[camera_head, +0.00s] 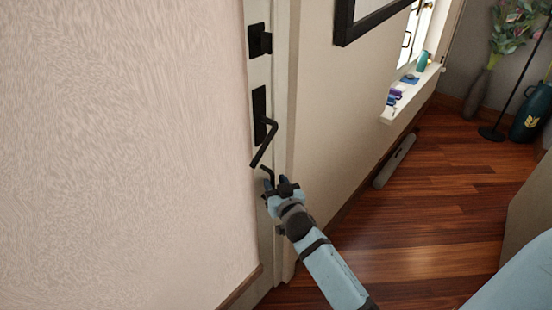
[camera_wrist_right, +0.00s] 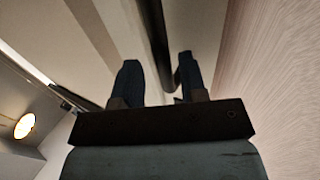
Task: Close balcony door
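The balcony door shows in the head view as a narrow pale strip (camera_head: 264,212) beside the textured wall. It carries a black lock fitting (camera_head: 260,40) and, below it, a black bent lever handle (camera_head: 264,146). How far the door stands open cannot be told. My right gripper (camera_head: 276,183) is just below the handle's lower end, close to the strip. In the right wrist view its two dark fingers (camera_wrist_right: 160,80) are apart. A dark bar (camera_wrist_right: 155,45), probably the handle, runs down towards the gap between them; contact cannot be told. My left gripper is out of view.
A textured pale wall (camera_head: 120,150) fills the left. A dark-framed picture (camera_head: 372,18) and a window ledge (camera_head: 415,92) with small items are on the right wall. A grey bar (camera_head: 395,160) lies on the wooden floor (camera_head: 440,200), which is mostly clear.

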